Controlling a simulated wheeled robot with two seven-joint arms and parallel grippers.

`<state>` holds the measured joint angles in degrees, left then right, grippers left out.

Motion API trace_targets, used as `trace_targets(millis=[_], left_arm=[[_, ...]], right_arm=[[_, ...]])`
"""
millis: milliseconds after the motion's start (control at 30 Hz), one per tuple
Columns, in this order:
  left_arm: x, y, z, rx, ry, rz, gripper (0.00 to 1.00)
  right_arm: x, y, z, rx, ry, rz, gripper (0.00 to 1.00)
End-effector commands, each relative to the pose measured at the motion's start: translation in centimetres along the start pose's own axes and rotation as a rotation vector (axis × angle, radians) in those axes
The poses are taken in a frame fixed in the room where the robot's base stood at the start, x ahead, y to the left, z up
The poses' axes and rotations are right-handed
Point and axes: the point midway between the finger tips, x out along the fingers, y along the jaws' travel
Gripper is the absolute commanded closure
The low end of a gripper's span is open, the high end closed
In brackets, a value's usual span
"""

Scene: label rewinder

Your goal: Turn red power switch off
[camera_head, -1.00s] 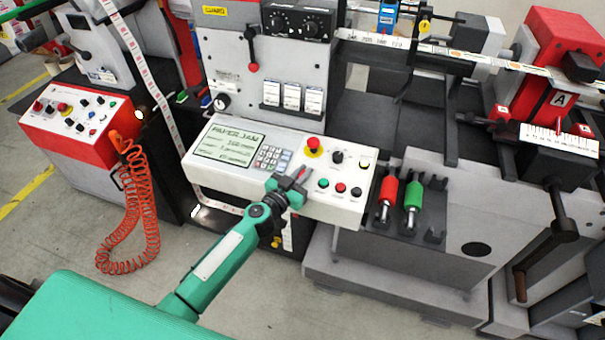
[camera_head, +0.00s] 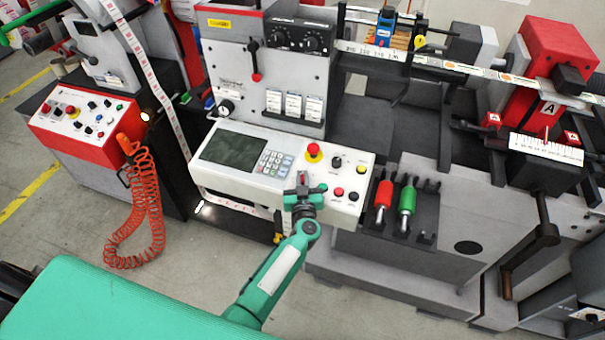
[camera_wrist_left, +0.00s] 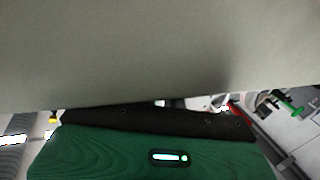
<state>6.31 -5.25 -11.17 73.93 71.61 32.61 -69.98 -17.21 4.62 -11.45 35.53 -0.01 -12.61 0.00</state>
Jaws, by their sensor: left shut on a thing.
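The panel's screen (camera_head: 234,150) is dark. In the left wrist view, a pale grey surface (camera_wrist_left: 160,50) fills the upper part, above my green gripper body, and the switch cannot be seen there. My right gripper is not in view.
A red emergency button (camera_head: 313,152) on a yellow ring sits above the gripper. Small buttons (camera_head: 338,191) lie just right of it. Red (camera_head: 383,195) and green (camera_head: 407,199) handled tools stand farther right. A coiled orange hose (camera_head: 150,215) hangs at left.

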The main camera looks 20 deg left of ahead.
Motion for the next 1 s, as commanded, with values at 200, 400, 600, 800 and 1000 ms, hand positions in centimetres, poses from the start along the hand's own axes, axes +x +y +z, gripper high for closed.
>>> trace_targets(millis=[200, 400, 600, 800, 1000], left_arm=[[-0.02, 0.06, -0.03, -0.009, -0.001, -0.062, 1.0], [0.0, 0.03, 0.05, -0.011, -0.001, -0.077, 1.0], [0.0, 0.01, 0.07, -0.011, -0.001, -0.078, 1.0], [-0.01, 0.0, 0.08, -0.011, -0.001, -0.078, 0.75], [0.0, -0.01, 0.06, -0.011, -0.001, -0.078, 0.69]], right_arm=[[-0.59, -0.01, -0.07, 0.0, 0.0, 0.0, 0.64], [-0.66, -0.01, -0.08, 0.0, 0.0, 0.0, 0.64], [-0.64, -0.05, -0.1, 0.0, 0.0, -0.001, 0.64], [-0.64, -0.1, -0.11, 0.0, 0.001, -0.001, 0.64], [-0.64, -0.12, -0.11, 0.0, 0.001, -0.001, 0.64]])
